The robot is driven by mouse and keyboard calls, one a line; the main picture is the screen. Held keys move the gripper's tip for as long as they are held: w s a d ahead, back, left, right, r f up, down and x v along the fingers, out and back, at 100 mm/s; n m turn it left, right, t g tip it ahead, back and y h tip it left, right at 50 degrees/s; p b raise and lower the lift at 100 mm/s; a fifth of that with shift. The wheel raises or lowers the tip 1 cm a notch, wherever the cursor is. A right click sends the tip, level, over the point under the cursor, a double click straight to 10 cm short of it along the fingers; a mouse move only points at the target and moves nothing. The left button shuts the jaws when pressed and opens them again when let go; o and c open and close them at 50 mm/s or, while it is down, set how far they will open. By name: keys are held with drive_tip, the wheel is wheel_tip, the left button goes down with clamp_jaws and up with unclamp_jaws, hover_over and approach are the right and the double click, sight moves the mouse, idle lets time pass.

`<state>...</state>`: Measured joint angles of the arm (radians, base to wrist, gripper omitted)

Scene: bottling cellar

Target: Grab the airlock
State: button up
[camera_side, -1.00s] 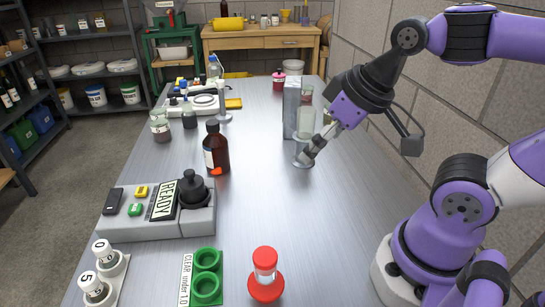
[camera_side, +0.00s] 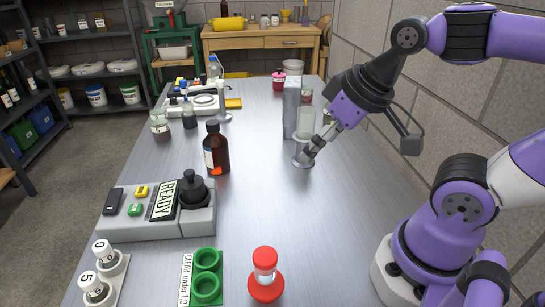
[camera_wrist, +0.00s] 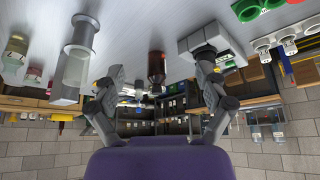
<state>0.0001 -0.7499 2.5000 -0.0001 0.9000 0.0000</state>
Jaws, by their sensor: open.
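The airlock (camera_side: 265,272), with a red cap, a clear chamber and a wide red base, stands upright at the near end of the metal bench in the side view. A red patch (camera_wrist: 275,3) at the top edge of the wrist view may be part of it. My gripper (camera_side: 312,151) is well behind it, farther up the bench on the right, beside a clear cylinder (camera_side: 306,122) with a round foot. In the wrist view my gripper (camera_wrist: 160,66) has its fingers wide apart with nothing between them. I cannot tell whether a finger touches the cylinder.
A green two-ring holder (camera_side: 207,290) stands just left of the airlock. A brown bottle (camera_side: 216,150) stands mid-bench. A grey block (camera_side: 290,105) is by the cylinder. The centre right of the bench is clear.

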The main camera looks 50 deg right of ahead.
sight(265, 266)
drive_tip(key=shift+f, duration=0.1)
idle(0.3)
drive_tip(key=a+f+n+g+y, duration=0.1)
drive_tip(key=f+n+g+y, duration=0.1)
drive_tip(key=f+n+y, duration=0.1)
drive_tip(key=s+a+f+n+g+y, duration=0.1)
drive_tip(key=a+f+n+g+y, duration=0.1)
drive_tip(key=n, duration=0.4)
drive_tip(key=s+a+f+n+g+y, duration=0.1)
drive_tip(key=a+f+n+g+y, duration=0.1)
drive_tip(key=f+n+y, duration=0.2)
drive_tip(key=shift+a+f+n+g, duration=0.1)
drive_tip(key=shift+f+n+g, duration=0.35)
drive_tip(key=shift+f, duration=0.4)
drive_tip(key=shift+a+r+n+y, duration=0.1)
drive_tip(key=shift+a+n+y, duration=0.2)
drive_tip(key=shift+n+y, duration=0.7)
drive_tip(key=a+n+y, duration=0.1)
drive_tip(key=a, duration=0.1)
drive_tip(key=a+n+t+y, duration=0.1)
drive_tip(key=a+y, duration=0.1)
drive_tip(key=a, duration=0.1)
drive_tip(key=shift+w+a+y, duration=0.15)
drive_tip(key=shift+a+y, duration=0.15)
drive_tip(key=x, duration=0.5)
drive_tip(key=shift+w, duration=0.3)
